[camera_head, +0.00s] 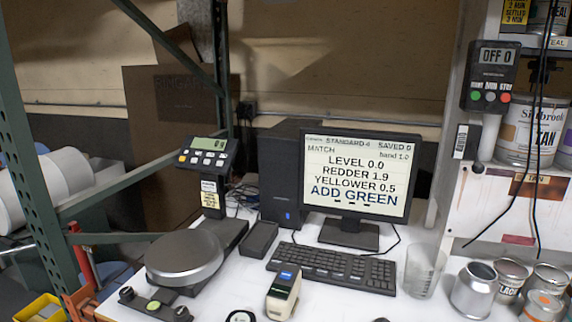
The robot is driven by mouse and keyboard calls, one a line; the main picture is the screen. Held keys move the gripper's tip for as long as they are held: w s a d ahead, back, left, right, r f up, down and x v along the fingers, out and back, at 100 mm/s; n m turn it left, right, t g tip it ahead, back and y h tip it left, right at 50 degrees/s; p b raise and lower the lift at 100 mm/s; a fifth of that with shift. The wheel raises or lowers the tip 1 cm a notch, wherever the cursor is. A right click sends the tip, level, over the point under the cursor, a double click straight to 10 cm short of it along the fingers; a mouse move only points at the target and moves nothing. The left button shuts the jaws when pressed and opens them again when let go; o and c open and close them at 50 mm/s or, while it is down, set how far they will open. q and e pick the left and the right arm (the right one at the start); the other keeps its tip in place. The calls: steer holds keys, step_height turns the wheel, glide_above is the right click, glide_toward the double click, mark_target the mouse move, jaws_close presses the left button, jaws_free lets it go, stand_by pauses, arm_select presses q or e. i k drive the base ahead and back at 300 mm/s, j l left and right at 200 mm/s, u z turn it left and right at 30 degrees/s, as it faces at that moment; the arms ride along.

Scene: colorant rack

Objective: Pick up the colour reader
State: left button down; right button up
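A small handheld device with a blue-lit screen, a cream body and a dark side, which looks like the colour reader (283,291), stands on the white bench at the front middle. It is just in front of the keyboard (333,267). Nothing touches it from above. The monitor (356,177) behind shows "MATCH", "LEVEL 0.0", "REDDER 1.9", "YELLOWER 0.5" and "ADD GREEN". Neither of my grippers shows in the head view.
A scale with a round pan (184,257) stands left of the reader, a black tray-like box (260,240) behind it. A clear cup (423,271) and several metal cans (474,290) stand right. A dark round object (240,316) is cut off at the bottom edge.

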mark_target(281, 298)
steer(key=i+j, duration=0.1)
steer(key=i, duration=0.35)
steer(key=i+j+z, duration=0.1)
steer(key=i, duration=0.35)
